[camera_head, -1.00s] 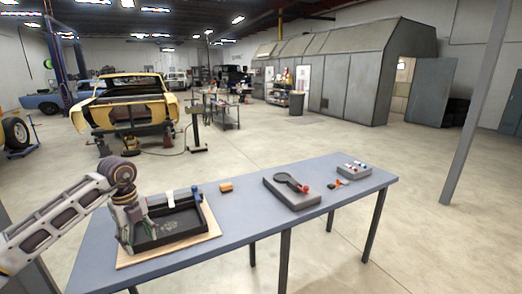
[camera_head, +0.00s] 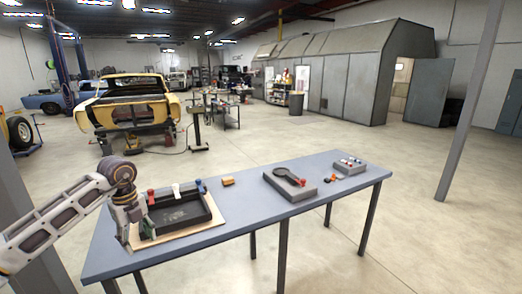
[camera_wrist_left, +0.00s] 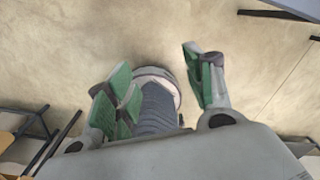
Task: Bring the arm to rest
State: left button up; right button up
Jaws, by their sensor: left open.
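My left arm comes in from the left in the head view. Its gripper (camera_head: 134,240) hangs pointing down and overlaps the left end of the black tray (camera_head: 183,224) in the picture. In the left wrist view my left gripper (camera_wrist_left: 160,88) has its green-padded fingers spread apart, with nothing held between them. Bare floor (camera_wrist_left: 60,60) shows beyond the fingers there. My right gripper is in neither view.
The grey table (camera_head: 240,222) bears the tray on a wooden board (camera_head: 212,225), an orange block (camera_head: 228,181), a dark fixture with a round recess (camera_head: 275,186) and a grey button box (camera_head: 349,168). A yellow car shell (camera_head: 130,105) stands behind on open floor.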

pick_arm(q)
jog(key=w+d+f+t+h, duration=0.1)
jog(key=w+d+f+h, duration=0.2)
jog(key=d+f+h, duration=0.45)
jog(key=w+d+f+t+h, duration=0.25)
jog(key=d+f+h, duration=0.25)
jog(key=d+f, duration=0.45)
jog(key=s+a+f+n+t+y, duration=0.1)
jog(key=a+f+n+t+y, duration=0.2)
jog(key=f+n, duration=0.65)
jog(key=a+f+n+t+y, duration=0.15)
jog(key=f+n+t, duration=0.35)
jog(key=f, duration=0.9)
jog(key=s+a+f+n+g+y, duration=0.2)
jog(key=s+a+f+y, duration=0.1)
jog(key=s+f, duration=0.85)
jog(key=s+a+f+n+g+y, duration=0.1)
jog(key=s+a+f+n+y, duration=0.25)
jog(key=s+f, duration=0.75)
jog(key=s+d+f+g, duration=0.1)
jog(key=s+f, duration=0.3)
jog(key=s, duration=0.6)
jog(key=s+d+f+n+g+y, duration=0.1)
jog(key=s+f+g, duration=0.3)
jog(key=s, duration=0.7)
jog(key=s+d+f+n+g+y, duration=0.1)
jog(key=s+f, duration=0.3)
jog(key=s, duration=0.7)
jog(key=shift+g, duration=0.75)
